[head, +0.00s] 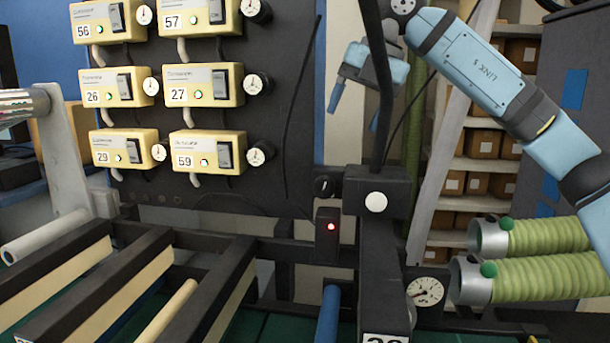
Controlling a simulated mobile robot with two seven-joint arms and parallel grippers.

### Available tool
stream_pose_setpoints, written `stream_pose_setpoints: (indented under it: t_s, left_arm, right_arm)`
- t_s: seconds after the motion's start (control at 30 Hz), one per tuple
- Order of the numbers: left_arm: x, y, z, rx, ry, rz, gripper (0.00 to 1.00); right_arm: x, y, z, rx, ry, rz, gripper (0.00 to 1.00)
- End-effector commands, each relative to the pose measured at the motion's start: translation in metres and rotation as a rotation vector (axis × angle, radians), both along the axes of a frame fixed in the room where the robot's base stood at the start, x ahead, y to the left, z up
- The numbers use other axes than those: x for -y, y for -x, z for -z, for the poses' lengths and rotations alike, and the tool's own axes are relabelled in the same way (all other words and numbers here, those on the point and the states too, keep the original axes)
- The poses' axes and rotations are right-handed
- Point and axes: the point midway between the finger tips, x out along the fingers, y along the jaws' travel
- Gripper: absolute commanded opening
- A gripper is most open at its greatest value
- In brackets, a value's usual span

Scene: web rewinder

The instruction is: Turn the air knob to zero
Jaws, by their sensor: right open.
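A small black round knob (323,186) sits at the lower right edge of the dark panel, beside the black post. A pale round cap (376,202) is on the black block to its right. No label shows which of these is the air knob, and I cannot read any setting. My right gripper (355,108) is open and empty, fingers pointing down, above and to the right of the black knob and apart from it. A thin black post passes in front of part of it. My left gripper is not in view.
Several yellow numbered control boxes (206,85) with small gauges fill the dark panel. A box with a red light (327,226) is below the knob. A round gauge (425,292) and green hoses (535,273) are lower right. Dark rails (130,278) cross the lower left.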

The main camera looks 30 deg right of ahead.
Motion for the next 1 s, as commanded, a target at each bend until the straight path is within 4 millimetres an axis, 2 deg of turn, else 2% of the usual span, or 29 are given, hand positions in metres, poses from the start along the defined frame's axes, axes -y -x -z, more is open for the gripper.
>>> stream_pose_setpoints:
  t_s: [0.17,0.6,0.8,1.0]
  left_arm:
    - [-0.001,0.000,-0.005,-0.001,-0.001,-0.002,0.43]
    - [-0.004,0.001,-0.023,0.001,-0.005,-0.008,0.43]
    - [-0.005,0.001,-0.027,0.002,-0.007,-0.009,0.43]
    - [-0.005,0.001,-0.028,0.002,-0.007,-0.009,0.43]
  right_arm:
    - [-0.005,-0.004,0.018,-0.004,0.001,0.000,0.65]
    - [-0.031,-0.024,0.101,-0.004,0.000,0.000,0.65]
    - [-0.037,-0.029,0.121,0.000,-0.002,0.001,0.65]
    - [-0.039,-0.030,0.127,0.000,-0.002,0.001,0.65]
